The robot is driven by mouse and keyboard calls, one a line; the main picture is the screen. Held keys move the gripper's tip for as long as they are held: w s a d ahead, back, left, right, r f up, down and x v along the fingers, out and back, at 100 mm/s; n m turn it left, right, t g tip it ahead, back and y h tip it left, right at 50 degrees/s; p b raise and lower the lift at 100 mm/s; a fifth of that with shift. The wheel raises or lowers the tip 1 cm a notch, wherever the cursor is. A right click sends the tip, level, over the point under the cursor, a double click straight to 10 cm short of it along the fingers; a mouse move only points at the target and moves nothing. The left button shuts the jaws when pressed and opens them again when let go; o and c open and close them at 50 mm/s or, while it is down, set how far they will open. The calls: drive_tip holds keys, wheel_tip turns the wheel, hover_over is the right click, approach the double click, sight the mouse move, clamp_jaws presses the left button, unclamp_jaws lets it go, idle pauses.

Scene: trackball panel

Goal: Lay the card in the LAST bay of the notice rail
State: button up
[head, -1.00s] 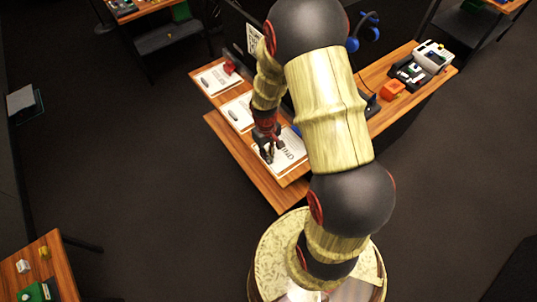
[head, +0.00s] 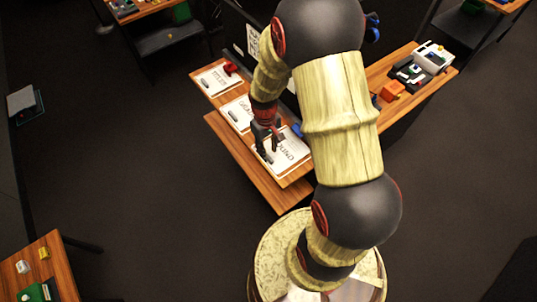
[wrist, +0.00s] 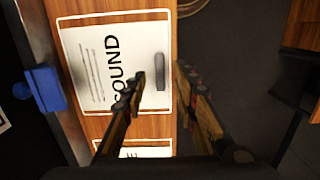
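A white sheet (wrist: 90,60) printed with SOUND and small text lies in a white-outlined area on the wooden surface in the wrist view. A small grey bar (wrist: 160,72) is at its right side. In the head view the nearest white sheet (head: 292,154) lies below my gripper (head: 266,150). My gripper (wrist: 162,76) is open, its two fingers apart, with nothing held between them. The grey bar shows in the gap between the fingertips. I cannot tell which piece is the task's card.
Two more white sheets, a middle one (head: 238,113) and a far one (head: 217,79), lie farther along the wooden desk. A red object (head: 231,68) stands by the far sheet. A blue object (wrist: 46,88) sits left of the SOUND sheet. Dark floor is open at left.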

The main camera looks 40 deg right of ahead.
drive_tip(key=s+a+r+t, duration=0.1)
drive_tip(key=a+r, duration=0.2)
drive_tip(key=r, duration=0.9)
drive_tip(key=s+a+r+t, duration=0.1)
drive_tip(key=a+r+t, duration=0.15)
drive_tip(key=r, duration=0.85)
drive_tip(key=s+a+r+t, duration=0.3)
drive_tip(key=s+a+r, duration=0.3)
drive_tip(key=s+r, duration=0.4)
drive_tip(key=shift+s+a+r, duration=0.2)
drive_tip(key=shift+s+a, duration=0.05)
drive_tip(key=shift+s, duration=0.05)
drive_tip(key=shift+f, duration=0.1)
